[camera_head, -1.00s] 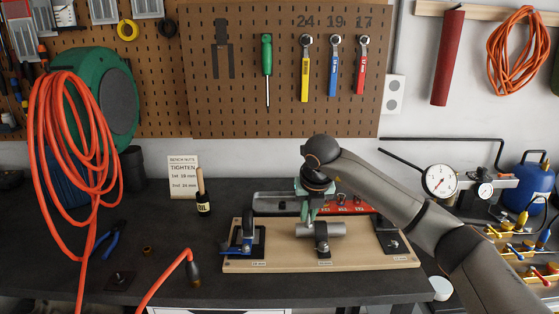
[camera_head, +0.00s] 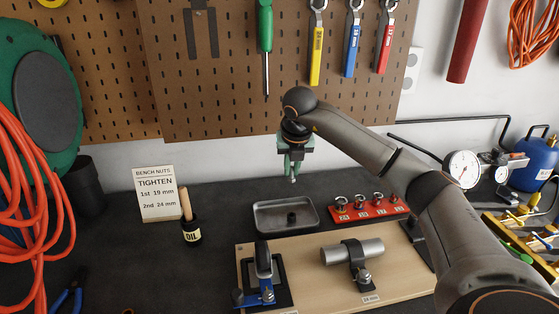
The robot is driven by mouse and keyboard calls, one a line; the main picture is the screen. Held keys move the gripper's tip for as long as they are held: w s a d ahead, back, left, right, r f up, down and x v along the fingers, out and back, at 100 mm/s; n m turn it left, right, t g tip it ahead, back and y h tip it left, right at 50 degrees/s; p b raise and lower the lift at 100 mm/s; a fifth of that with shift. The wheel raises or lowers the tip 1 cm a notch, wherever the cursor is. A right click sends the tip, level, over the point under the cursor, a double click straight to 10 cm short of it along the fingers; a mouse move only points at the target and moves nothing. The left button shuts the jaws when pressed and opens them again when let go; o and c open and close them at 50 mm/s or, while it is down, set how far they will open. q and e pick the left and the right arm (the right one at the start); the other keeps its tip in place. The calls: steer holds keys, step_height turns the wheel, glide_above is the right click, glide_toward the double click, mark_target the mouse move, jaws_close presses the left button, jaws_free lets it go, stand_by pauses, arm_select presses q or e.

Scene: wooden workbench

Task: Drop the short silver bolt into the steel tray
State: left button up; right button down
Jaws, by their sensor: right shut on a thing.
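My right gripper (camera_head: 292,172) is above the steel tray, fingers pointing down. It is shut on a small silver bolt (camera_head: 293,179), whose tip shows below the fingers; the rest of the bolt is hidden. The steel tray (camera_head: 258,221) is a shallow grey rectangle on the dark bench, behind the wooden board. A dark patch shows on its floor; I cannot tell whether it is a shadow or a thing. The bolt is apart from the tray. My left gripper is not in view.
A red rack (camera_head: 368,211) with several metal pieces stands right of the tray.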

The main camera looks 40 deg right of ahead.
mark_target(292, 182)
steer(key=shift+f, duration=0.4)
step_height(292, 182, down, 5)
steer(key=b, duration=0.4)
steer(key=shift+s, duration=0.1)
steer(key=c, duration=0.8)
jaws_free()
steer(key=shift+c, duration=0.2)
steer(key=v, duration=1.2)
steer(key=shift+s+r+b, duration=0.15)
steer(key=shift+r+b, duration=0.05)
steer(key=shift+b, duration=0.15)
steer(key=shift+a, duration=0.1)
